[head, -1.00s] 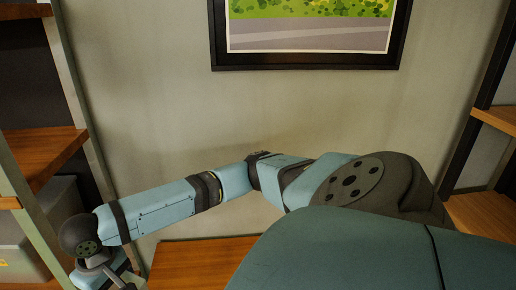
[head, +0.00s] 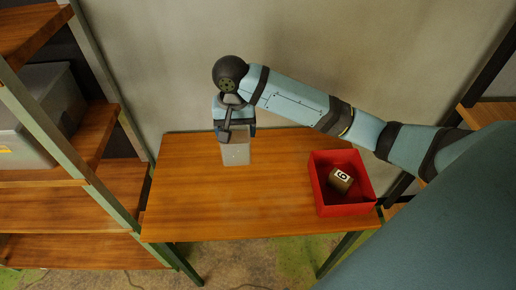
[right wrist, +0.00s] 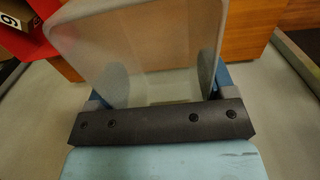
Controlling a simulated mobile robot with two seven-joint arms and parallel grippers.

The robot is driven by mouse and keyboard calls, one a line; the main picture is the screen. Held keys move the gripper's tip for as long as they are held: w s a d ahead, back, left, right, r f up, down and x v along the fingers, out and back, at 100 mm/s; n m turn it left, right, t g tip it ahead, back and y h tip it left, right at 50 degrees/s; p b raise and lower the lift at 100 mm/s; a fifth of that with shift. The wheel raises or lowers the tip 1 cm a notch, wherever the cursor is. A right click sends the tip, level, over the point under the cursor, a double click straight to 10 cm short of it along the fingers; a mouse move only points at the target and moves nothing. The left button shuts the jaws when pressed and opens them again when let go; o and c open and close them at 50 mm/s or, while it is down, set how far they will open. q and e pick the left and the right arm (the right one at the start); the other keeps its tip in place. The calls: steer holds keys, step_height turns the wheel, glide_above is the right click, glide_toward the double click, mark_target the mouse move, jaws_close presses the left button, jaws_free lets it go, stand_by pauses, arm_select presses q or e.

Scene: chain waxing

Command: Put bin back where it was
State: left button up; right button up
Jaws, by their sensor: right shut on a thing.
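My right gripper (head: 236,132) is shut on a small translucent whitish bin (head: 236,153). In the head view the bin hangs below the gripper over the back part of the wooden table (head: 230,200); I cannot tell whether it touches the tabletop. In the right wrist view the bin (right wrist: 135,40) fills the upper middle, and the fingers of the gripper (right wrist: 160,85) show dimly at its near end. My left gripper is not in view.
A red open box (head: 342,205) holding a brown block marked with a digit (head: 341,179) stands on the table's right. A shelf rack (head: 95,175) with a grey container (head: 50,115) is at left. The table's left and front are clear.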

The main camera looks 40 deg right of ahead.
step_height(320, 180, down, 20)
steer(key=shift+r, duration=0.25)
stand_by(0.3)
steer(key=o, duration=0.9)
steer(key=shift+f, duration=0.1)
